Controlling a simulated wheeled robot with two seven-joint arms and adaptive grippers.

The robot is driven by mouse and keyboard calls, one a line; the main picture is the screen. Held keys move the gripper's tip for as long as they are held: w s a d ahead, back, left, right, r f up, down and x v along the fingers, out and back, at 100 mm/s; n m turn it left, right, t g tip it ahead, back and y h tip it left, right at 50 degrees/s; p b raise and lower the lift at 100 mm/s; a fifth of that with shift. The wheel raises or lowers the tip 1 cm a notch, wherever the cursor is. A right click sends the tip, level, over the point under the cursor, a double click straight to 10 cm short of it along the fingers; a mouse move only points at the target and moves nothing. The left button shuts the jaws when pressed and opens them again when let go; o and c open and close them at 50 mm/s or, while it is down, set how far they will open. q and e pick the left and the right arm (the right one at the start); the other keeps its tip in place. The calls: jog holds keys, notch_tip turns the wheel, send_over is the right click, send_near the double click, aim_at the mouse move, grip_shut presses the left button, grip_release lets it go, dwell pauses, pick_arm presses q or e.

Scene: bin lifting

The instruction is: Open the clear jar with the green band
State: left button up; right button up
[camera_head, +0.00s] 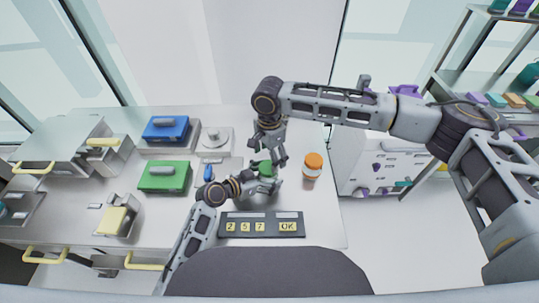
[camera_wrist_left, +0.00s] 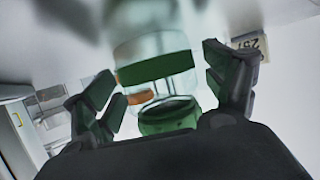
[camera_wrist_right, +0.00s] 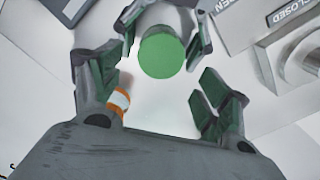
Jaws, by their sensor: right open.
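The clear jar with a green band (camera_wrist_left: 155,68) stands on the table. Its green lid (camera_wrist_right: 162,52) shows from above in the right wrist view, and in the head view (camera_head: 266,168). My left gripper (camera_head: 268,186) is low at the jar, with one finger on each side of it. Small gaps seem to show beside the jar, but I cannot tell whether the fingers touch it. My right gripper (camera_head: 268,150) is open and points down above the lid, with nothing between its fingers. The arms partly hide the jar in the head view.
An orange-lidded white jar (camera_head: 313,166) stands close on the right. A keypad panel (camera_head: 262,226) lies in front. Blue (camera_head: 166,130) and green (camera_head: 164,177) blocks with grey handles and a metal knob plate (camera_head: 216,141) are on the left. The table's right edge is near.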

dwell(0.4)
pick_arm(q)
jog(key=shift+v, duration=5.95)
jog(key=shift+o, duration=0.2)
